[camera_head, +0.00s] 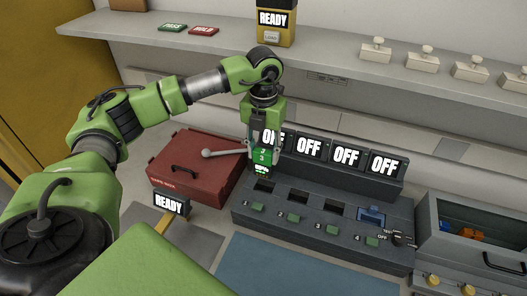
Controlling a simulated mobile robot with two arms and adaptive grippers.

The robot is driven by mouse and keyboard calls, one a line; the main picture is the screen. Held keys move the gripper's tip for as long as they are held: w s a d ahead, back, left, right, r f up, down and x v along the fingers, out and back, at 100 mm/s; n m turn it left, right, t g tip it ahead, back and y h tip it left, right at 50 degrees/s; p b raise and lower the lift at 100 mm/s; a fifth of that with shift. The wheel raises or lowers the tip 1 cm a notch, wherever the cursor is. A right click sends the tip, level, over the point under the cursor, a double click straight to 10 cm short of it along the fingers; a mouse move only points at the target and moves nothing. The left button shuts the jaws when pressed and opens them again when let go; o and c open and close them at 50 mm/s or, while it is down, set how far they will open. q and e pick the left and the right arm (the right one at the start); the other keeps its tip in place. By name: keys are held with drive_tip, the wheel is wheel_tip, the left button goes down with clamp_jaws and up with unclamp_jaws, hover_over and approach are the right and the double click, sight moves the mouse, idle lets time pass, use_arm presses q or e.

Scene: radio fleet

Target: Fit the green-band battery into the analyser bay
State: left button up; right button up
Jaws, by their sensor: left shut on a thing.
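My left gripper (263,146) is shut on the green-band battery (262,158) and holds it upright at the left end of the dark grey analyser (322,248). The battery is right above or at the first bay (265,186); I cannot tell whether its lower end is inside. Bays two (299,197) and three (335,210) look empty. Bay four holds a blue piece (371,215). A green button sits in front of each bay. Three displays read OFF; the first display (272,138) is partly hidden by my gripper. My right gripper is not in view.
A red case (195,172) and a READY sign (171,205) stand left of the analyser. A grey ball-ended lever (209,153) reaches left beside my gripper. A grey bin (475,235) stands at the right. A shelf (340,62) runs behind. A blue mat (265,270) lies clear in front.

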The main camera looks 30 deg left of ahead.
sight(263, 176)
use_arm(q)
drive_tip(key=shift+f+b, duration=1.8)
drive_tip(key=shift+f, duration=1.1)
drive_tip(key=shift+b, duration=0.3)
drive_tip(key=shift+f+b, duration=0.85)
drive_tip(key=shift+f, duration=0.05)
drive_tip(key=shift+f+b, duration=1)
drive_tip(key=shift+f, duration=0.35)
drive_tip(key=o, duration=1.3)
